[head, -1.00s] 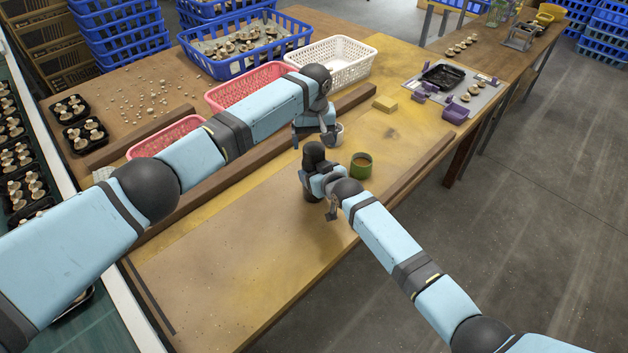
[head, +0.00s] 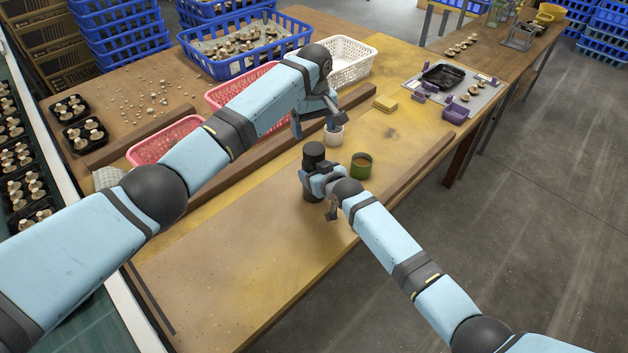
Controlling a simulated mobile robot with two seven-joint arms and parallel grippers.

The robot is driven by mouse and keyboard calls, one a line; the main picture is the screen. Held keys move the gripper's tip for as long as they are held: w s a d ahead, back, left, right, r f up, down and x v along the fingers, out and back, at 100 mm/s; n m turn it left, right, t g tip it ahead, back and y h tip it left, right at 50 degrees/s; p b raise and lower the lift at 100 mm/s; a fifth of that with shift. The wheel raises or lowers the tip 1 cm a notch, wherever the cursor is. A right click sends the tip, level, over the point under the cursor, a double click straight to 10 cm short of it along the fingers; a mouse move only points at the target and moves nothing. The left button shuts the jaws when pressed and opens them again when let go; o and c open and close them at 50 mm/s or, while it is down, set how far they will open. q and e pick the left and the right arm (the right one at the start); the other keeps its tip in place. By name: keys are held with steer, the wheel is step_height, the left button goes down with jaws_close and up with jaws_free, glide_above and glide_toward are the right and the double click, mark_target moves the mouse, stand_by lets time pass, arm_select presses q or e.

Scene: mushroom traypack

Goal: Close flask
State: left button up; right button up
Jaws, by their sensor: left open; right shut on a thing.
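The flask (head: 313,153) is a dark, upright cylinder near the middle of the table. My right gripper (head: 318,184) is shut on its body from the right, with the dark top showing above the jaws. Whether that top is a seated cap cannot be told at this size. My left gripper (head: 318,117) is open, behind the flask and higher in the picture, apart from it. No object shows between its fingers. The flask's lower body is partly hidden by my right gripper.
A white cup (head: 333,140) stands just below my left gripper, partly hidden by it. Wooden rails (head: 401,178) border the work area. Pink baskets (head: 165,140) and a white basket (head: 352,62) lie behind. The front table is clear.

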mark_target(314, 148)
arm_select(q)
steer(key=shift+f, duration=4)
steer(key=c, duration=0.9)
steer(key=shift+m, duration=1.8)
steer(key=o, duration=1)
